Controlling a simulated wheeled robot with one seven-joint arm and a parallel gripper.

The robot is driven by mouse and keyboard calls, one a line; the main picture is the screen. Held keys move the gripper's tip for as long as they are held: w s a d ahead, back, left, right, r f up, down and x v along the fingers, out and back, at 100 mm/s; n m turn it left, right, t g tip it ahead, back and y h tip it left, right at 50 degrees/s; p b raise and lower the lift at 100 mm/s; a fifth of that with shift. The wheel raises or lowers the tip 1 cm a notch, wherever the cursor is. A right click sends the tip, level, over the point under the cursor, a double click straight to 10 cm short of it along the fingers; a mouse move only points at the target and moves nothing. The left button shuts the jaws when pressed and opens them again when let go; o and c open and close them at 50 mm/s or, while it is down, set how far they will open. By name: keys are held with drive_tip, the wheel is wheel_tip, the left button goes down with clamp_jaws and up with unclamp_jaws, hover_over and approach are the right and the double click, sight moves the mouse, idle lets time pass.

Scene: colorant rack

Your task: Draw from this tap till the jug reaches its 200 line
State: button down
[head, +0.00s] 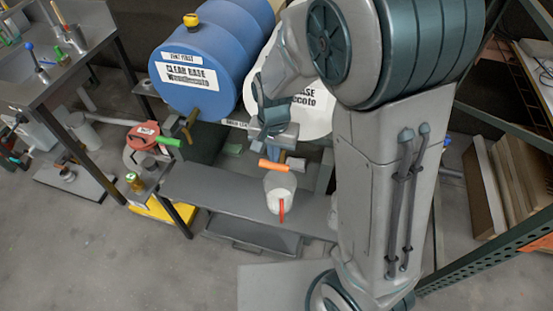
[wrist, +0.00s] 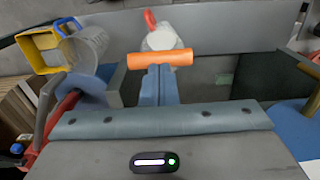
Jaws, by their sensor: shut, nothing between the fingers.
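A translucent jug (head: 270,184) with a red handle (head: 282,212) stands on the grey bench below the drums. It looks whitish in its lower part; its markings cannot be read. It also shows in the wrist view (wrist: 164,40). An orange tap handle (head: 272,165) lies crosswise just above the jug, under the white drum (head: 316,115); it also shows in the wrist view (wrist: 160,59). My gripper (head: 281,158) is shut and empty, its fingertips (wrist: 160,70) right at the orange handle; whether they touch it I cannot tell. The tap's spout is hidden.
A blue drum (head: 215,45) with a brass tap (head: 191,120) and green handle (head: 166,140) is left of the white drum. A red-topped can (head: 143,133) stands further left. A green rack post (head: 490,250) is at right. The bench (head: 225,192) is clear left of the jug.

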drive_tip(key=shift+f, duration=0.15)
drive_tip(key=shift+f+b, duration=1.3)
drive_tip(key=shift+f, duration=0.25)
drive_tip(key=shift+r, duration=0.1)
drive_tip(key=shift+r+p, duration=1.45)
drive_tip(key=shift+r, duration=0.3)
drive_tip(key=shift+r, duration=0.1)
wheel_tip(320, 180, up, 5)
drive_tip(key=p, duration=0.4)
